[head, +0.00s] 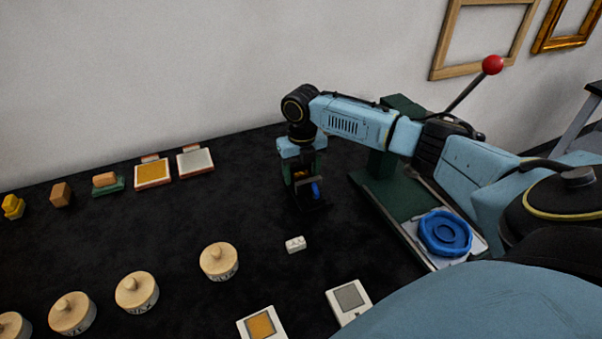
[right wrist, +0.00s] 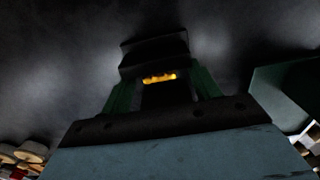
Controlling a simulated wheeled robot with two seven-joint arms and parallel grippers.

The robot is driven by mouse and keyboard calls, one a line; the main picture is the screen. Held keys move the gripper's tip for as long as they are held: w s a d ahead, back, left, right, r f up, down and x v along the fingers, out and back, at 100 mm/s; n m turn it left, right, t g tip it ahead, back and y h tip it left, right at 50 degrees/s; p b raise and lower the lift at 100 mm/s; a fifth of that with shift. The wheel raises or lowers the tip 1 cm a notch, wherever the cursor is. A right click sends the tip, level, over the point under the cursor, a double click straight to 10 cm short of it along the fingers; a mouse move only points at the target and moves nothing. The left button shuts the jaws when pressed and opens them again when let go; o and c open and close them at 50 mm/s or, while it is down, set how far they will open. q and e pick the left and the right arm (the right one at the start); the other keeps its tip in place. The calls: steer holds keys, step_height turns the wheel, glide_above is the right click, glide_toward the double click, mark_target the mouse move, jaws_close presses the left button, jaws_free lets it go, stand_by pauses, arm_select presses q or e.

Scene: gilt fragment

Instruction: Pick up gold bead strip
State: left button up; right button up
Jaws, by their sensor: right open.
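The gold bead strip (right wrist: 159,78) shows in the right wrist view as a short row of shiny gold beads. It lies in the gap between the fingers of my right gripper (right wrist: 158,92), which is open. I cannot tell whether either finger touches the strip. In the head view my right gripper (head: 305,192) points down at the black table, right of centre. A small orange-gold patch shows between its parts there, but it is too small to make out. My left gripper is not in view.
A green press (head: 385,185) with a red-knobbed lever stands just right of the gripper, with a blue ring (head: 445,233) before it. A small white block (head: 295,244) lies in front. Wooden lidded pots (head: 219,261) stand to the left. The black table (head: 200,215) is clear between.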

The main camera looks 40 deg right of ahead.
steer(key=shift+c, duration=0.4)
steer(key=c, duration=1)
